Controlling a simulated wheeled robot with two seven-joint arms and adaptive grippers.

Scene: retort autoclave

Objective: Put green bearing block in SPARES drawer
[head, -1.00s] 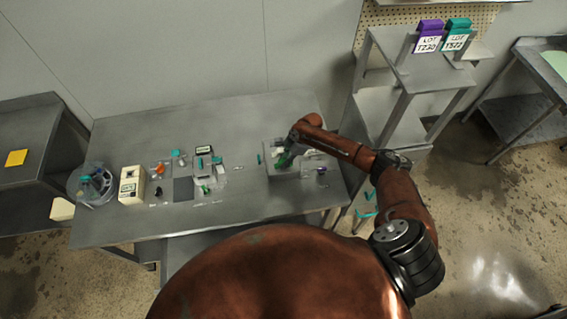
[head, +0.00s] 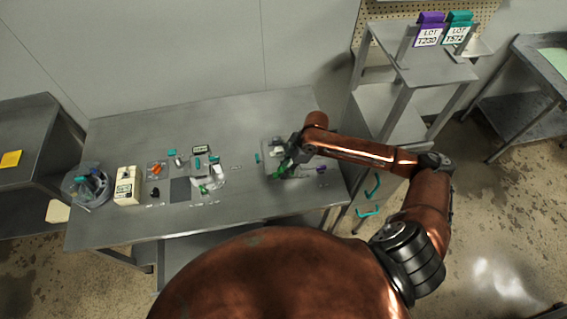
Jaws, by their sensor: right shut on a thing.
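My right gripper (head: 283,168) reaches over the right part of the steel table. It is shut on a small green piece, the green bearing block (head: 280,173), at the grey tray on the table. The gripper hides part of the block, and its exact height above the tray is hard to tell. Two teal handles, an upper one (head: 374,185) and a lower one (head: 368,212), show below the shelf stand to the right of the table. I cannot read any SPARES label on them. My left gripper is out of view.
Purple (head: 429,29) and teal (head: 457,27) lot bins stand on the shelf stand (head: 430,70). The front right tabletop is mostly clear.

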